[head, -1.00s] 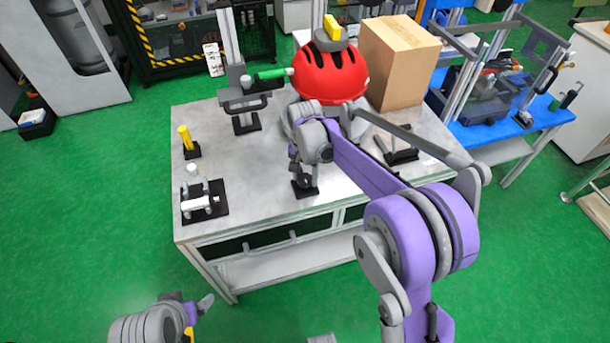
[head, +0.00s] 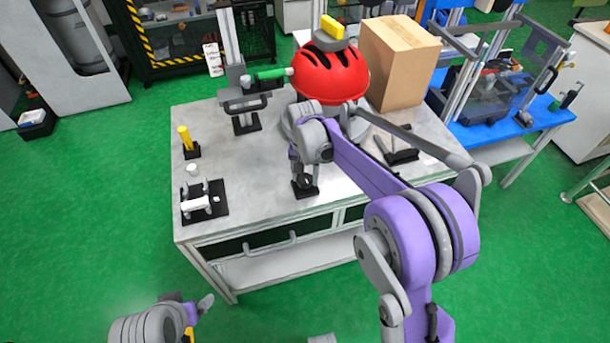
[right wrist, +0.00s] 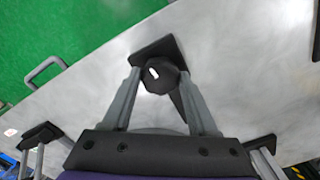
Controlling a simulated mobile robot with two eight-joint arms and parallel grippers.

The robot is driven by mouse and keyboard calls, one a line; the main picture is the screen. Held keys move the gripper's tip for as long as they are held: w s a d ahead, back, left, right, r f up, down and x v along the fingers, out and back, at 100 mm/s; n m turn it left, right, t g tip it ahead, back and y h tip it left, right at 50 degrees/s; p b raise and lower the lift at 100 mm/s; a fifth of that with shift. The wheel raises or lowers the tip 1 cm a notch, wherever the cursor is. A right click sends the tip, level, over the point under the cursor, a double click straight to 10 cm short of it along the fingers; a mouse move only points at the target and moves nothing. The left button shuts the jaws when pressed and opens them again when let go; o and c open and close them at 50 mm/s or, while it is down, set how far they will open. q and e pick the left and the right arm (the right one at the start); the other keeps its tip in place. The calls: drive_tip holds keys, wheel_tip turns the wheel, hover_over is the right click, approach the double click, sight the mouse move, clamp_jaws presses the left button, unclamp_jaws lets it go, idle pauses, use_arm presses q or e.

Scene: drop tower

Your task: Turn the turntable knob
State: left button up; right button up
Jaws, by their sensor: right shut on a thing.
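The black turntable knob (right wrist: 158,75) stands on a small black base at the table's front edge. It also shows in the head view (head: 304,181). My right gripper (right wrist: 161,98) reaches down over it with a finger on each side and is shut on it. The red helmet (head: 330,75), with a grey and yellow piece on top, sits over the grey round turntable (head: 366,114), which is partly hidden by my arm. My left gripper (head: 203,305) shows only in part at the lower left, off the table; its jaws cannot be made out.
A lift column with a green handle (head: 270,73) stands left of the helmet. A cardboard box (head: 398,65) is behind it at the right. A yellow post (head: 186,138) and a black-based fixture (head: 216,190) stand at the left.

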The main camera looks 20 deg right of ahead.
sight(305, 178)
drive_tip(key=shift+n, duration=0.3)
idle(1.9)
drive_tip(key=o, duration=1.4)
drive_tip(key=shift+c, duration=0.2)
wheel_tip(305, 178, up, 11)
drive_tip(key=p, duration=0.1)
drive_tip(key=shift+f, duration=0.1)
